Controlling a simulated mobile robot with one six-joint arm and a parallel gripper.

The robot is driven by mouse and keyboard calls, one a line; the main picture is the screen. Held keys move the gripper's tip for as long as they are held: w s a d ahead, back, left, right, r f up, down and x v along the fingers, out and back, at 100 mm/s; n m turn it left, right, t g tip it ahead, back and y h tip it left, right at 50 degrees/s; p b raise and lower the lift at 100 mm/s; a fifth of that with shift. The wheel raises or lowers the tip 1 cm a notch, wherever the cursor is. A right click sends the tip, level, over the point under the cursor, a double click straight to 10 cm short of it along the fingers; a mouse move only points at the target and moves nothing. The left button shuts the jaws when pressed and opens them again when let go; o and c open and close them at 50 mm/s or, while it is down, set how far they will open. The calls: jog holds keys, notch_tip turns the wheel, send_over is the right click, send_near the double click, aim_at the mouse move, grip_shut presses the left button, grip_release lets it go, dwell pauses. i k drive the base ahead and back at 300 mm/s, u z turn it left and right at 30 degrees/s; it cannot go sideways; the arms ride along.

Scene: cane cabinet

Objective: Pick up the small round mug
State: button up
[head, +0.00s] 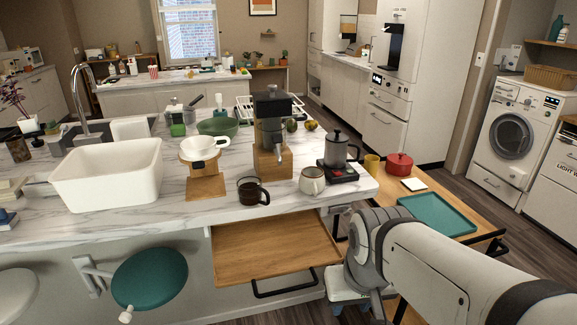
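A small round cream-white mug (312,180) stands upright on the marble counter (225,217), near its front edge. It is left of the kettle and right of a dark glass mug (251,191). A yellow mug (372,164) stands on the lower wooden table at the right. My arm comes in from the lower right and bends near the counter's right end, well apart from the cream mug. My gripper is not visible; only arm links show.
A kettle (337,150) on a black base and a grinder (272,120) on a wooden block stand close behind the cream mug. A wooden pull-out board (270,250) juts below the counter. A teal tray (437,214) and red pot (399,163) are at the right.

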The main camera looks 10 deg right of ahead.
aim_at(312, 180)
jog(key=i, duration=0.85)
jog(key=z, duration=0.05)
